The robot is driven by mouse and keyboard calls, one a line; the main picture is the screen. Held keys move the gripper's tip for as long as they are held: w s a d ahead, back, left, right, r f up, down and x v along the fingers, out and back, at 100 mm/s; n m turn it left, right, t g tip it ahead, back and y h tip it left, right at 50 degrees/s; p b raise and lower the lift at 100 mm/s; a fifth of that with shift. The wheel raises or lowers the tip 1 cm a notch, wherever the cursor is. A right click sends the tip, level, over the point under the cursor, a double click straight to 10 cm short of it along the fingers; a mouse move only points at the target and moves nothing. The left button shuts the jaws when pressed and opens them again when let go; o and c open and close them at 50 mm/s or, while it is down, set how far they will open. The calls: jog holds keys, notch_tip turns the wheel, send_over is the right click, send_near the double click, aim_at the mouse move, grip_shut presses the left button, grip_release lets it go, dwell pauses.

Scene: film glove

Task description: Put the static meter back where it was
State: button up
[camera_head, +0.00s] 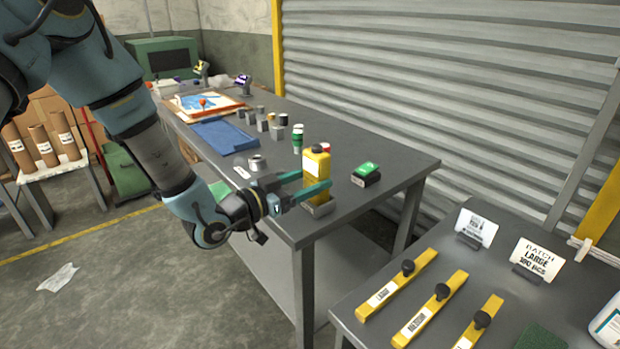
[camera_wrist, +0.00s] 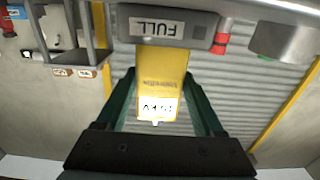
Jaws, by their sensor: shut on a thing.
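The static meter, as I take it, is a yellow box (camera_head: 316,163) with a black knob on top, upright near the front end of the long grey workbench. My gripper (camera_head: 304,184) reaches in from the left with its green fingers on either side of it, shut on it. In the wrist view, which is upside down, the yellow body (camera_wrist: 162,75) with a white label lies between the fingers (camera_wrist: 167,105). Its lower end meets a grey holder (camera_wrist: 165,27) marked FULL. The holder also shows in the head view (camera_head: 319,209). Whether the meter is fully seated or just above is hard to tell.
A black block with a green top (camera_head: 366,173) stands to the right. Green-and-white canisters (camera_head: 297,140), a metal roll (camera_head: 257,163) and several small grey blocks stand behind. A second table (camera_head: 400,285) with yellow bars (camera_head: 431,310) and cards is at lower right.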

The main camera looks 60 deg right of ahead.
jog(key=shift+f, duration=0.1)
jog(key=shift+f+b, duration=0.15)
jog(key=shift+b, duration=0.15)
jog(key=o, duration=1.5)
jog(key=shift+o, duration=0.2)
